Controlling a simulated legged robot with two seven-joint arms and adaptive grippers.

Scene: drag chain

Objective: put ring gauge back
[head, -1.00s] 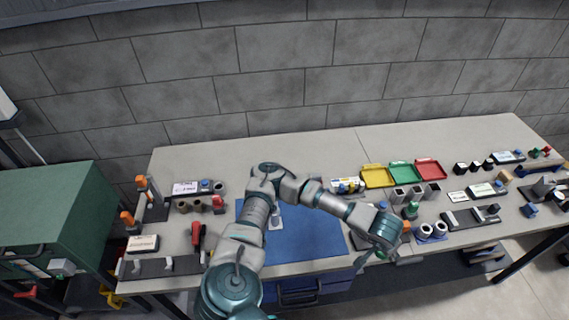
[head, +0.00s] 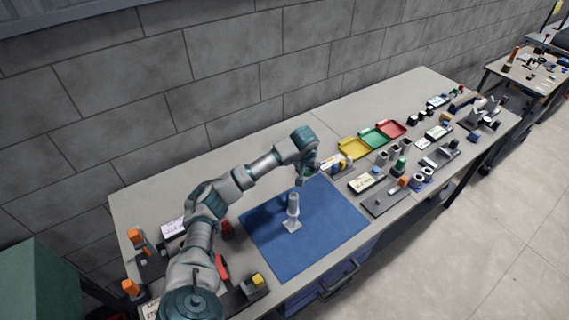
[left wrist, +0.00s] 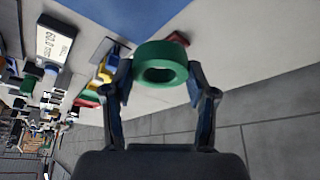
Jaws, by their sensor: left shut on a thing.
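My left gripper (head: 303,178) is raised over the back of the blue mat in the head view. In the left wrist view, the left gripper (left wrist: 160,85) is shut on a green ring gauge (left wrist: 160,51) with a round hole, gripped by its outer sides near the fingertips. In the head view the ring is mostly hidden by the gripper. A grey upright post on a flat foot (head: 292,215) stands on the blue mat (head: 335,225), below and in front of the gripper. My right gripper is not in view.
Yellow (head: 354,148), green (head: 374,138) and red (head: 391,129) trays stand at the back of the bench. Labelled holders, grey rings (head: 423,179) and a green-topped piece (head: 399,166) crowd the right. A red-handled tool (head: 221,267) lies at left. Most of the mat is clear.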

